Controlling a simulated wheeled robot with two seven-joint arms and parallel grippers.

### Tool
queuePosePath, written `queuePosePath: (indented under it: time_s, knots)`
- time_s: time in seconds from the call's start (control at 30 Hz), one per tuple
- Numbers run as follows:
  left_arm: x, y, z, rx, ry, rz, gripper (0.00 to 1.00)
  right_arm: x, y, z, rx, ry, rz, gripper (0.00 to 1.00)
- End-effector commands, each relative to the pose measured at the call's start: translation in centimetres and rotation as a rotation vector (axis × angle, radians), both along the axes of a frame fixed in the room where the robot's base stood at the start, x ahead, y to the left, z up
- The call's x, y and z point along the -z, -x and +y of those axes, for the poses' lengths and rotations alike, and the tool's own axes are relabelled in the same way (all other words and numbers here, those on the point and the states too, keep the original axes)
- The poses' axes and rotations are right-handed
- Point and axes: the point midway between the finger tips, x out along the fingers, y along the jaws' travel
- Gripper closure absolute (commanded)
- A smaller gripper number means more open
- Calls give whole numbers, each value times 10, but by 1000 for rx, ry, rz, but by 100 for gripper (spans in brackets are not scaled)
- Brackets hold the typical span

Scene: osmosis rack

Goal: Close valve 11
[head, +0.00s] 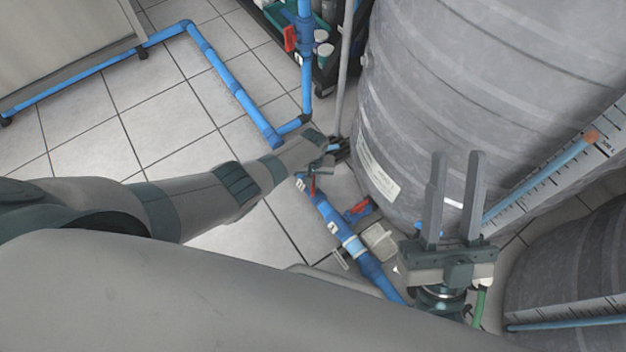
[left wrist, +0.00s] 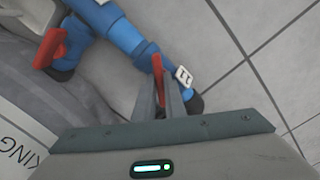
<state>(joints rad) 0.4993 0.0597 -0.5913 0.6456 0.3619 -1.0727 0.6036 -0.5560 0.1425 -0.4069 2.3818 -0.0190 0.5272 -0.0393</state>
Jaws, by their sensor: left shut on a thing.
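Valve 11 sits on a blue pipe (head: 330,217) on the floor beside the big grey tank. Its white tag (left wrist: 184,76) reads 11 in the left wrist view. Its red handle (left wrist: 157,72) lies at an angle to the pipe there, and shows small in the head view (head: 313,186). My left gripper (left wrist: 161,98) is shut on this handle, its fingers on either side of the lower part. In the head view my left gripper (head: 316,174) partly hides the valve. My right gripper (head: 458,156) is open and empty, fingers upward, in front of the tank.
A second red valve handle (head: 357,211) is close by on a branch toward the tank (head: 440,90); it also shows in the left wrist view (left wrist: 49,47). Another red-handled valve (head: 290,38) is on an upright pipe at the back. Tiled floor (head: 120,120) is clear at left.

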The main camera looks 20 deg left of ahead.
Motion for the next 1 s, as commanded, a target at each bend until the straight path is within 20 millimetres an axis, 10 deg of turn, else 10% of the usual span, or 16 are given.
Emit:
queuePosePath:
  time_s: [1.0]
  knots:
    - [0,-1,0,869,-1,-2,100,11,1,7,-13,17,66,69]
